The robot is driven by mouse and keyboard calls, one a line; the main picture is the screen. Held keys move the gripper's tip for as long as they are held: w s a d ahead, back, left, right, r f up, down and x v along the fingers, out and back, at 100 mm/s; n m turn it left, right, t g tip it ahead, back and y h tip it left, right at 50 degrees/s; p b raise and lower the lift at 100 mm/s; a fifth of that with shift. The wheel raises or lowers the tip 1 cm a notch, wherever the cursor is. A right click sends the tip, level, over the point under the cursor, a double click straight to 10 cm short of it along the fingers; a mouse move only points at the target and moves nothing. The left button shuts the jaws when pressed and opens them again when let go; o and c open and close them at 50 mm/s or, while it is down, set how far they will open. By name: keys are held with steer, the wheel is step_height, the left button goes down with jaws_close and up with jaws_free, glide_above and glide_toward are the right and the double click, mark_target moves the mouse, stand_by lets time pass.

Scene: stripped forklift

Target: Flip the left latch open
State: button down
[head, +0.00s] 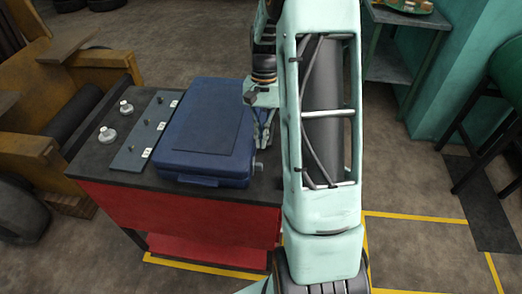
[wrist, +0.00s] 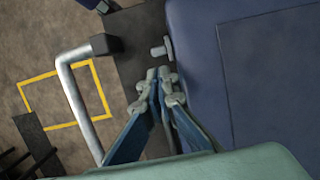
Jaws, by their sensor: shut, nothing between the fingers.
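A closed dark blue case (head: 210,115) lies on the dark top of a red cart. Its lid and one edge fill the right of the wrist view (wrist: 265,80). A small pale grey latch-like piece (wrist: 161,49) sticks out from that edge. A grey piece also shows at the case's near right corner (head: 259,168) in the head view; I cannot tell whether it is the same one. My gripper (head: 266,138) is beside the case's right side, partly hidden by my arm. In the wrist view its fingertips (wrist: 160,74) are together and empty, close below the latch-like piece, apparently not touching it.
Left of the case, a grey plate (head: 147,133) with small labelled fittings and two pale knobs (head: 117,119) sit on the cart top (head: 92,163). A pale bent bar (wrist: 75,100) with a dark end stands left of my fingers.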

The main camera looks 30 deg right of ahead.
steer(key=v, duration=0.6)
steer(key=shift+w, duration=0.1)
stand_by(0.3)
